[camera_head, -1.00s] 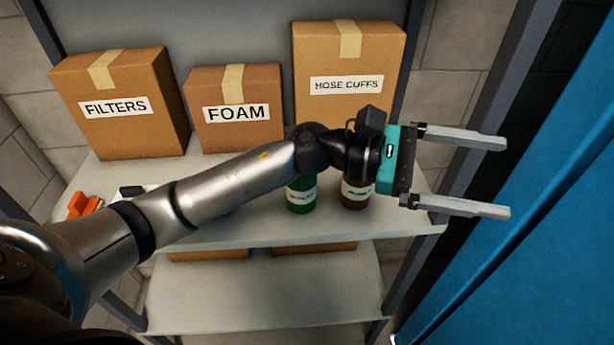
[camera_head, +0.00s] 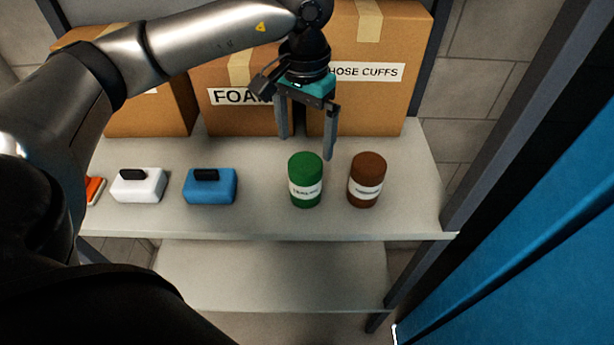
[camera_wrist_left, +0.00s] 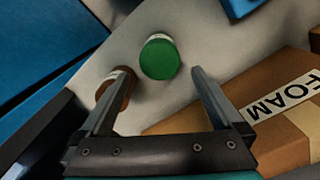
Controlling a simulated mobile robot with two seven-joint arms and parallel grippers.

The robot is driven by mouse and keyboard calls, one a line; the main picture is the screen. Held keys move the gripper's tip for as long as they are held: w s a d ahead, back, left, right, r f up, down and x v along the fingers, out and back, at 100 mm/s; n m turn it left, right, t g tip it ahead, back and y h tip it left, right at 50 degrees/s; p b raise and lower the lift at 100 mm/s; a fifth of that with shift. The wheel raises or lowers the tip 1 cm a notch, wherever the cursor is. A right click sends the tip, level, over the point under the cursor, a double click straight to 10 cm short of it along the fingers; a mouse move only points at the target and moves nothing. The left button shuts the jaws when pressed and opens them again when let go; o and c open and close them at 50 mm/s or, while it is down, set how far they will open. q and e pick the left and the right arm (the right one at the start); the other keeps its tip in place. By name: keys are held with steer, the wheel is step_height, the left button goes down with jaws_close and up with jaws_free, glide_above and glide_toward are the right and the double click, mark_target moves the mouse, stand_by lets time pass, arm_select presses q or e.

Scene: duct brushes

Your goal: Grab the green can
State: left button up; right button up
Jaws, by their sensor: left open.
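The green can (camera_head: 305,180) has a white label and stands upright on the upper shelf, just left of a brown can (camera_head: 366,180). My left gripper (camera_head: 305,145) is open and empty. Its fingers point down, above and behind the green can in the head view. In the left wrist view the green can (camera_wrist_left: 159,58) shows its lid, beyond the fingertips and roughly between their lines. The left gripper (camera_wrist_left: 155,85) has the brown can (camera_wrist_left: 115,90) partly behind one finger. My right gripper is not in view.
Boxes labelled FOAM (camera_head: 225,85) and HOSE CUFFS (camera_head: 370,95) stand behind the cans. A blue item (camera_head: 210,187) and a white item (camera_head: 138,186) sit to the left. The shelf (camera_head: 270,222) is clear in front. A grey post and blue panel bound the right.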

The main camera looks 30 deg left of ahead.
mark_target(306, 183)
arm_select(q)
step_height(306, 183, down, 13)
steer(key=shift+w+f+p, duration=0.1)
steer(key=shift+p, duration=0.3)
steer(key=c, duration=1.5)
steer(key=shift+c, duration=0.3)
